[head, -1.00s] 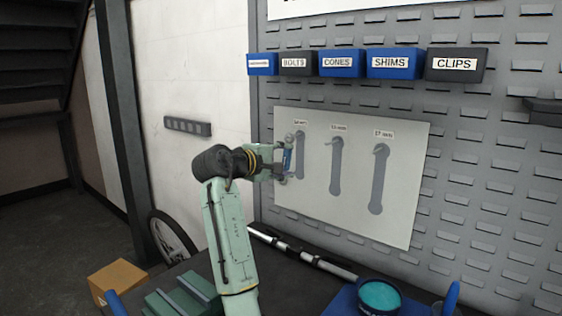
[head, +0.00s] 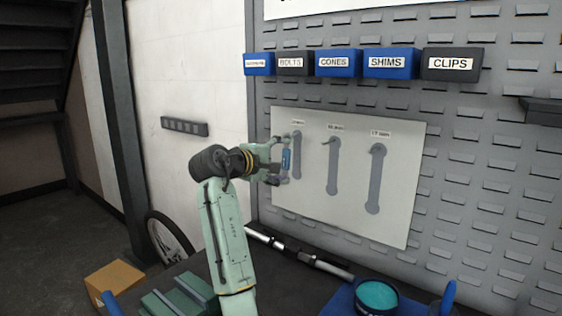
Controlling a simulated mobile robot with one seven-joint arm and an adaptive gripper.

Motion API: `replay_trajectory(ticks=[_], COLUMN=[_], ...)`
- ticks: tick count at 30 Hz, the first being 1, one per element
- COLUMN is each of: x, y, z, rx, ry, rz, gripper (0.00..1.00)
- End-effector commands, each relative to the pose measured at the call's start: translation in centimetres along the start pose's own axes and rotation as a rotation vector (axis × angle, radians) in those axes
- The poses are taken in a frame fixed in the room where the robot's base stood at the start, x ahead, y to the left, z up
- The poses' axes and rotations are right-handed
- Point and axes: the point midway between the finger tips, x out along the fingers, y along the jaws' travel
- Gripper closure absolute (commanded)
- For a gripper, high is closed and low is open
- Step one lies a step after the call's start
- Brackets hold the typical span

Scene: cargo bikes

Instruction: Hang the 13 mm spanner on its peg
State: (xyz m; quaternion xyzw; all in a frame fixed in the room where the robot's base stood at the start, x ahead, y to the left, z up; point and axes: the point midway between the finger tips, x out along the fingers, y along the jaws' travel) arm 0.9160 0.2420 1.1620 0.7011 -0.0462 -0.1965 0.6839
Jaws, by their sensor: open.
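A spanner with a blue middle (head: 286,160) stands upright in front of the left grey outline on the pale board (head: 392,215). Its upper end is at the top of that outline, where any peg is hidden, so I cannot tell whether it hangs there. My gripper (head: 279,161) is open, with its fingers above and below beside the blue part; I cannot tell whether they touch it. The middle outline (head: 333,168) and right outline (head: 375,182) are empty, each with a small peg near its top. The labels above the outlines are too blurred to read surely.
A row of blue and dark bins, including a CLIPS bin (head: 451,64), is above the board. Below lie a silver-and-black bar (head: 300,254), a blue tray (head: 338,303) with a teal-topped round container (head: 377,294), and a cardboard box (head: 113,280).

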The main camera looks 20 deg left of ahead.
Motion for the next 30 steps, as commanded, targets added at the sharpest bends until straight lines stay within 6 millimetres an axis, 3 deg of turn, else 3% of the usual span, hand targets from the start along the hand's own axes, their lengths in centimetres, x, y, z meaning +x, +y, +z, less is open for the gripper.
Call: replay_trajectory(ticks=[7, 21, 30], x=[-0.9, -10.0, -12.0], y=[0.0, 0.0, 0.0], z=[-0.1, 0.0, 0.0], rx=[0.000, 0.001, 0.000], ry=[0.001, 0.002, 0.000], rz=[0.001, 0.002, -0.001], gripper=[0.26, 0.26, 0.26])
